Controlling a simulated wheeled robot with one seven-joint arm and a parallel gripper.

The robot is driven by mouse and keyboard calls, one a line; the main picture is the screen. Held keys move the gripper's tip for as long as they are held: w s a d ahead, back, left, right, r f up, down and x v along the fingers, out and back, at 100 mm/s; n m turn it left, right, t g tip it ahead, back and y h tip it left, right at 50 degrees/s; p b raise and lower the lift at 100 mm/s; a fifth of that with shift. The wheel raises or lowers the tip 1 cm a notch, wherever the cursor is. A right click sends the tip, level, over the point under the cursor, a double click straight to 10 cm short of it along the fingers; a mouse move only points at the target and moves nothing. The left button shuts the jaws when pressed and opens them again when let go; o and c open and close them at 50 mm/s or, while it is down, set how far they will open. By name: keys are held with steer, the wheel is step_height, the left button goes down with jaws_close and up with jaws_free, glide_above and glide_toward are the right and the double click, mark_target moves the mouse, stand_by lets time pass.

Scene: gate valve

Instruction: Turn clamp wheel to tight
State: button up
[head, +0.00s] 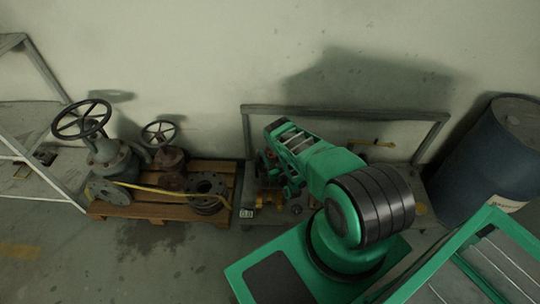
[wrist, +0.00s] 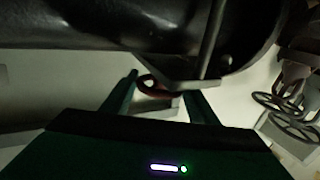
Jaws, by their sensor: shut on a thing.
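My gripper (wrist: 160,86) is in the wrist view, its two dark green fingers on either side of a small dark red, ring-shaped part (wrist: 149,82). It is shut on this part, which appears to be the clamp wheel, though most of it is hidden. A large dark rounded metal body (wrist: 80,25) fills the top of the wrist view, with a thin rod crossing it. In the head view my green arm covers most of the clamp area. Orange-brown metal parts (head: 272,202) show below my wrist on the workbench (head: 243,180).
A wooden pallet (head: 160,208) to the left holds valves, including a large black handwheel (head: 82,119). A blue barrel (head: 490,155) stands at right. A yellow-handled tool (head: 370,143) is at the back of the bench. A metal shelf (head: 35,120) stands at far left.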

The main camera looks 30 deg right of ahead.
steer(key=m+g+h, duration=0.1)
steer(key=m+h, duration=0.1)
steer(key=h, duration=0.1)
steer(key=m+g+h, duration=0.1)
steer(key=m+h, duration=0.1)
steer(key=shift+a+f+h, duration=0.1)
steer(key=shift+h, duration=0.3)
steer(key=shift+a+m+g+h, duration=0.15)
steer(key=shift+m+g+h, duration=1.15)
steer(key=shift+h, duration=0.5)
steer(key=shift+a+m, duration=0.1)
steer(key=shift+m, duration=0.2)
steer(key=o, duration=0.9)
steer(key=shift+o, duration=0.7)
steer(key=shift+h, duration=0.3)
